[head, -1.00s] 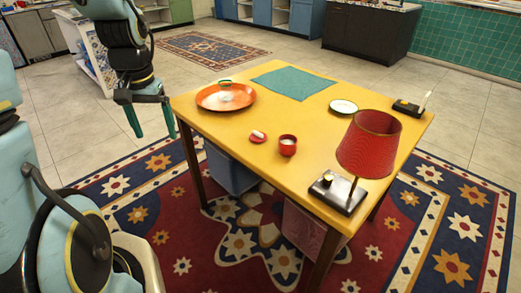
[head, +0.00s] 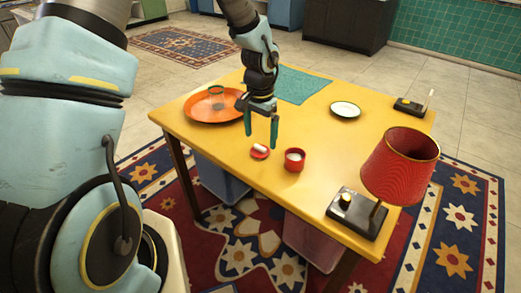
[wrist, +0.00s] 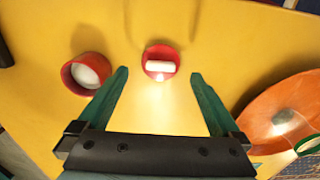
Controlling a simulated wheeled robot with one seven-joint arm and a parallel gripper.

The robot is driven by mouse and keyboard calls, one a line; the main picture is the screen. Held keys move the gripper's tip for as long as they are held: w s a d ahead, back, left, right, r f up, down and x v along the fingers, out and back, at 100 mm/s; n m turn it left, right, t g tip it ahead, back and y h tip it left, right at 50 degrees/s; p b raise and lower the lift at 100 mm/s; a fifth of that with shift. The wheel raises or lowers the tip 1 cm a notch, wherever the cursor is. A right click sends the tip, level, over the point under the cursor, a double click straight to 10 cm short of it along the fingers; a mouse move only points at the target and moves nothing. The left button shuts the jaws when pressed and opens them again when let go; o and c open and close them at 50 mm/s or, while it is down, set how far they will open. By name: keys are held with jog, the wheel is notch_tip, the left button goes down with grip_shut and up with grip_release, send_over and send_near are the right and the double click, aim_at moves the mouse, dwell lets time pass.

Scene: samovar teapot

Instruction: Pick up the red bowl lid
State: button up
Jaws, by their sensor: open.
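The red bowl lid (head: 260,151) is a small red disc with a white bar-shaped handle, lying on the yellow table (head: 205,155) near its front edge. It also shows in the wrist view (wrist: 160,75), centred just beyond the fingertips. The red bowl (head: 294,160), with something white inside, stands to the right of the lid in the head view and to the left in the wrist view (wrist: 88,72). My gripper (head: 261,140) points down above the lid. Its green fingers are open and empty, with the lid lined up with the gap between them.
An orange tray (head: 195,112) with a green-rimmed item is at the table's left. A teal mat (head: 312,88) and a white plate (head: 345,109) lie farther back. A red lamp (head: 400,165) stands at the right, and a black holder (head: 409,106) sits at the back right.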

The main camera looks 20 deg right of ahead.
aim_at(260, 146)
jog(key=shift+w+f+p, duration=0.1)
jog(key=shift+f+p, duration=0.25)
jog(key=shift+f, duration=1.65)
jog(key=shift+c, duration=0.2)
jog(key=c, duration=1.2)
jog(key=shift+r, duration=0.1)
jog(key=shift+c, duration=0.2)
